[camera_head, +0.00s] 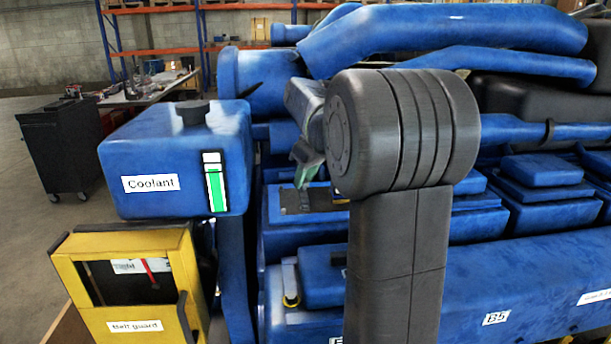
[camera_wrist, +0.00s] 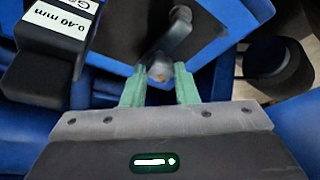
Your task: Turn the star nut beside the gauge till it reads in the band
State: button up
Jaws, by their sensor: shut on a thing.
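My gripper (camera_head: 307,165) is over the near side of the blue engine, partly hidden by my arm. In the wrist view its green fingers (camera_wrist: 160,88) are shut on a grey lever-like part (camera_wrist: 158,66) with a pale tip and a rounded upper end. I cannot tell whether this is the star nut. A dark block labelled "0.40 mm" (camera_wrist: 66,22) is left of the fingers. A window with a red needle (camera_head: 150,273) shows in the yellow belt guard (camera_head: 135,327), apart from my gripper. I cannot tell which gauge the task means, and its band is not readable.
The blue coolant tank (camera_head: 125,155) stands left of my gripper, with a green level strip (camera_head: 216,184). Large blue pipes (camera_head: 440,30) run above and behind. A black cart (camera_head: 60,148) and a workbench (camera_head: 150,92) stand farther back. Open floor lies at left.

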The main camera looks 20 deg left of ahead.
jog(key=shift+w+n+g, duration=0.15)
jog(key=shift+n+g, duration=0.45)
jog(key=shift+n, duration=0.95)
jog(key=shift+w+n+g, duration=0.15)
jog(key=shift+n+g, duration=0.45)
jog(key=shift+n, duration=0.95)
jog(key=o, duration=1)
jog(key=v, duration=1.4)
jog(key=shift+b, duration=0.4)
jog(key=shift+f, duration=0.1)
